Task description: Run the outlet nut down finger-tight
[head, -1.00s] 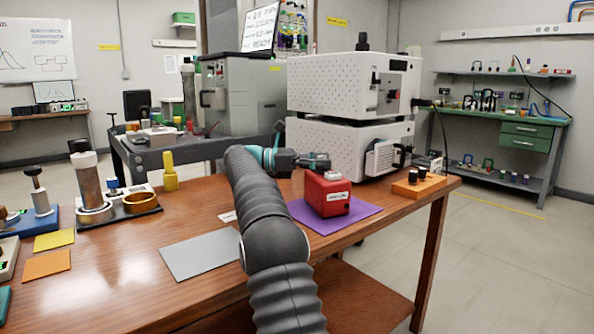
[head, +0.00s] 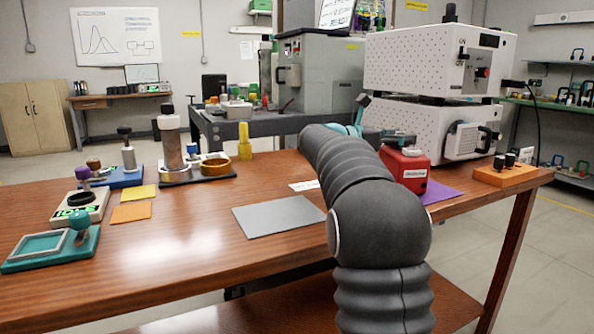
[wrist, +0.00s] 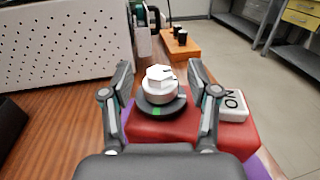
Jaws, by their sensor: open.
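The outlet nut (wrist: 158,74) is a white hexagonal piece on a round white stem. It stands upright in a dark round collar (wrist: 172,108) with a green mark, on top of the red box (wrist: 150,131). My gripper (wrist: 160,73) is open, with one finger on each side of the nut and a visible gap to both. In the head view the red box (head: 412,176) sits on a purple mat (head: 440,192), and my arm hides part of it. The nut cannot be made out there.
A stacked pair of white perforated cabinets (head: 425,70) stands close behind the box. An orange block with black knobs (head: 505,173) is to the right. A grey mat (head: 279,216) lies bare on the wooden table (head: 180,245). Several fixtures stand at the left.

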